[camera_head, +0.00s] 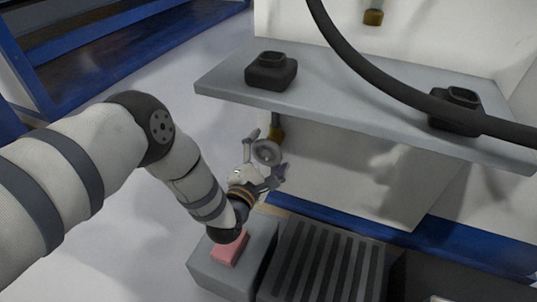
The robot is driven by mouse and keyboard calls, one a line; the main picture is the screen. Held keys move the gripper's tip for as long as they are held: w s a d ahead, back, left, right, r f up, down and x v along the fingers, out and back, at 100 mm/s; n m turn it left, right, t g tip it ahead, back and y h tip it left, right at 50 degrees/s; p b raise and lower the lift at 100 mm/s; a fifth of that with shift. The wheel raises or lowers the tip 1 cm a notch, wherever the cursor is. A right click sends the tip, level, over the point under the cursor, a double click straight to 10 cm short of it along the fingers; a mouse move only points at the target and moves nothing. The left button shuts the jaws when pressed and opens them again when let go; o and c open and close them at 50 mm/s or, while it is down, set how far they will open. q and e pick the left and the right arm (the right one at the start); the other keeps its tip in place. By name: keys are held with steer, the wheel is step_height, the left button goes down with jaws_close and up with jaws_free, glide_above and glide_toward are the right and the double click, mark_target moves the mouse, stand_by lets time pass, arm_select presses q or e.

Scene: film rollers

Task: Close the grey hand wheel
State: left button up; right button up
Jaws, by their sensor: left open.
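The grey hand wheel (267,152) is a small round wheel below the front edge of the grey shelf. The fingers are apart, around the wheel. I cannot tell whether they touch it. My right gripper is not in view.
The grey shelf (330,105) juts out above the wheel and holds two dark blocks (271,72) (459,100). A thick black hose (385,88) crosses in front. Below are a grey box with a pink block (229,248) and a ribbed dark grate (325,262). Open floor lies left.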

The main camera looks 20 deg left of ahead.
arm_select(q)
steer(key=c, duration=1.1)
steer(key=shift+c, duration=0.2)
